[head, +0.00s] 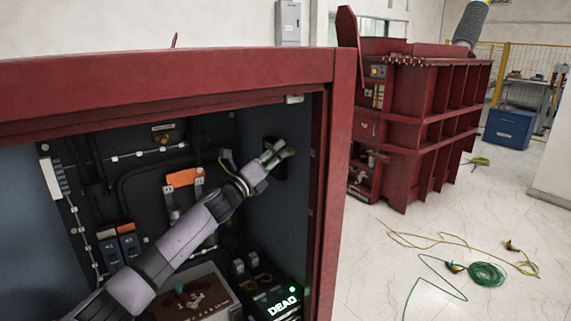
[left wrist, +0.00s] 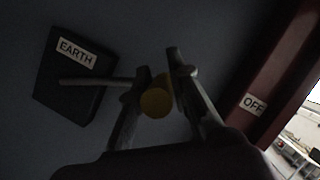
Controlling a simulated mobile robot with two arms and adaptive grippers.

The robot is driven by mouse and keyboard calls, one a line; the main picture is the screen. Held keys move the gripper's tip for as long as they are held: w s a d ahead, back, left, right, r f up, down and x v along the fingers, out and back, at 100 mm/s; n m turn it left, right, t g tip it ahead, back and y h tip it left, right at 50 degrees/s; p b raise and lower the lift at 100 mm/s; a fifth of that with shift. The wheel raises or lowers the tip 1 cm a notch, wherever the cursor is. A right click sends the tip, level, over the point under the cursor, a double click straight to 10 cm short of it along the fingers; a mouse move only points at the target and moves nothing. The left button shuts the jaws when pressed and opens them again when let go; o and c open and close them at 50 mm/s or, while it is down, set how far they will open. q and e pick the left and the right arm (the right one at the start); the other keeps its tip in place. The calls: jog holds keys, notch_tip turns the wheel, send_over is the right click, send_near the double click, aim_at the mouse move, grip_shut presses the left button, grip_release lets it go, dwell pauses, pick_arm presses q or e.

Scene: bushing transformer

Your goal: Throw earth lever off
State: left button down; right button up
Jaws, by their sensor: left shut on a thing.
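The earth lever is a thin grey rod (left wrist: 98,82) with a yellow round knob (left wrist: 155,103). It comes out of a dark box (left wrist: 72,85) labelled EARTH in the left wrist view and points right, toward the side of the OFF label (left wrist: 254,105) on the red frame. My left gripper (left wrist: 158,70) is shut on the lever at its knob end, one finger on each side. In the head view my left gripper (head: 277,152) is at the cabinet's right inner wall and hides most of the lever and box. My right gripper is out of view.
The red cabinet frame (head: 336,200) stands close to the right of my left gripper. Below it are a panel showing DEAD (head: 283,307) and other gear. A red transformer (head: 400,130) stands behind right. Yellow and green cables (head: 487,273) lie on the floor.

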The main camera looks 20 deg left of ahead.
pick_arm(q)
jog(key=shift+w+a+r, duration=0.25)
jog(key=shift+a+r, duration=0.1)
jog(key=shift+r, duration=0.25)
jog(key=shift+w+a+r, duration=0.2)
jog(key=shift+a+r, duration=0.1)
jog(key=shift+r, duration=0.3)
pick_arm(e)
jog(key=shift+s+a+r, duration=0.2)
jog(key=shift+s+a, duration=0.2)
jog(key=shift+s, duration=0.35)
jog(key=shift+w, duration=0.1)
pick_arm(q)
jog(key=c, duration=1.9)
grip_release()
jog(key=o, duration=0.4)
jog(key=shift+f, duration=0.15)
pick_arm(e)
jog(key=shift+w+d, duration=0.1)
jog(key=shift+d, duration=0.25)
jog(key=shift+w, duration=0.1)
pick_arm(q)
jog(key=v, duration=1.2)
jog(key=shift+f, duration=0.1)
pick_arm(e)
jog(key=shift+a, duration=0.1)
